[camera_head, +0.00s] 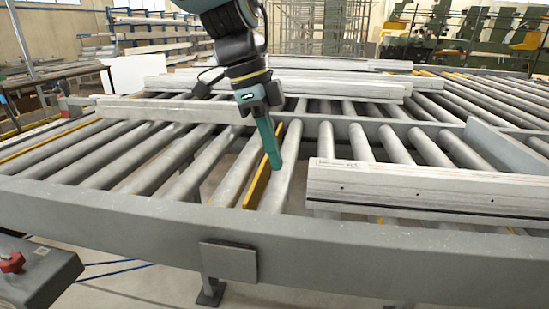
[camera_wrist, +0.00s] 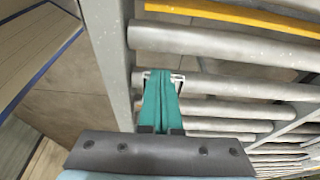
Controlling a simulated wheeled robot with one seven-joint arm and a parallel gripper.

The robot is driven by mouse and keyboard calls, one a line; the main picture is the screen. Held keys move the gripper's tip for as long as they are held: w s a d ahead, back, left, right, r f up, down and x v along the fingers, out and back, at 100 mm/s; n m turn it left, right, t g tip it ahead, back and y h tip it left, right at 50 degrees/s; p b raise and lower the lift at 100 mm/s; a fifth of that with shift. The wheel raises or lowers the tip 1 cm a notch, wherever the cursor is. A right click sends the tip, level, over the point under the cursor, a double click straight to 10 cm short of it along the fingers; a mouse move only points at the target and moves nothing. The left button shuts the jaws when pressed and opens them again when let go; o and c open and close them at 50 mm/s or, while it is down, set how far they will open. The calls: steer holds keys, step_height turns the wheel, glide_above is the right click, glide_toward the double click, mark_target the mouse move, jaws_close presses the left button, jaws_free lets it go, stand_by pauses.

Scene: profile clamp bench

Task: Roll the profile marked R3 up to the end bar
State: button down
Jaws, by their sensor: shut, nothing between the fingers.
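A long white profile (camera_head: 430,188) lies across the rollers at the front right, close behind the near rail. Small dark marking shows at the left of its top edge, too small to read surely as R3. My gripper (camera_head: 276,164) points down over the rollers, left of this profile's left end and apart from it. Its teal fingers are together with nothing between them; they also show in the wrist view (camera_wrist: 160,85), above the rollers. A grey upright bar (camera_head: 506,150) stands at an angle at the right; I cannot tell if it is the end bar. The profile is not visible in the wrist view.
More white profiles (camera_head: 300,88) lie across the rollers farther back, one (camera_head: 170,108) behind my gripper. A grey rail (camera_head: 150,225) runs along the front. Yellow strips (camera_head: 262,180) lie between rollers. Bare rollers (camera_head: 140,165) fill the left. A red knob (camera_head: 12,262) is at lower left.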

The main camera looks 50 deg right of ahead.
steer(key=b+v, duration=0.1)
steer(key=v, duration=0.8)
